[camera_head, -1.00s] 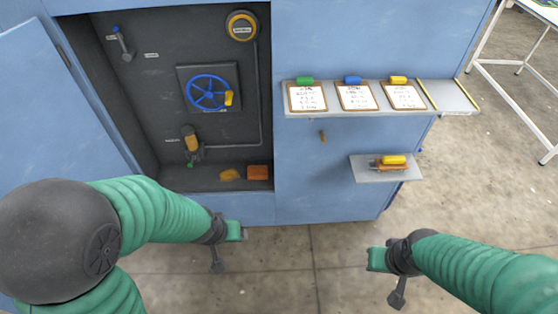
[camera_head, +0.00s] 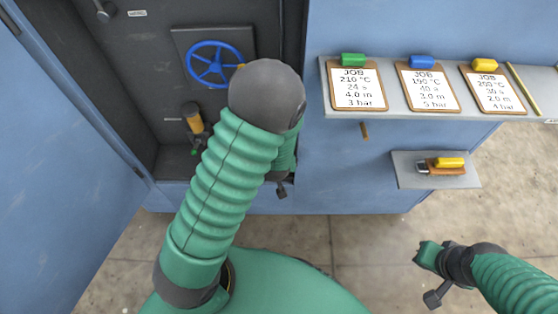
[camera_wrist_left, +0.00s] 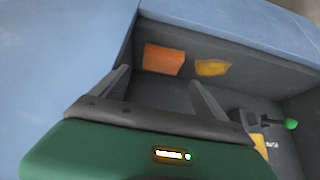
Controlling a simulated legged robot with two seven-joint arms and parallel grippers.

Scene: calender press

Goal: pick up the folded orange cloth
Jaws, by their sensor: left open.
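The folded orange cloth (camera_wrist_left: 163,59) lies on the floor of the dark recess, near one side wall, in the left wrist view. In the head view my left arm hides it. My left gripper (camera_wrist_left: 161,88) is open and empty. Its two fingers point toward the recess floor, with the cloth ahead of them and apart from them. In the head view the left fingers are hidden behind my arm. My right gripper (camera_head: 424,256) hangs over the bare floor at the lower right, away from the cloth; its jaw state is unclear.
A yellow-orange piece (camera_wrist_left: 212,67) lies beside the cloth. The recess holds a blue handwheel (camera_head: 214,64) and a yellow-handled lever (camera_head: 193,119). A shelf (camera_head: 441,108) with clipboards and a small ledge (camera_head: 404,170) stick out at right. An open door stands at left.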

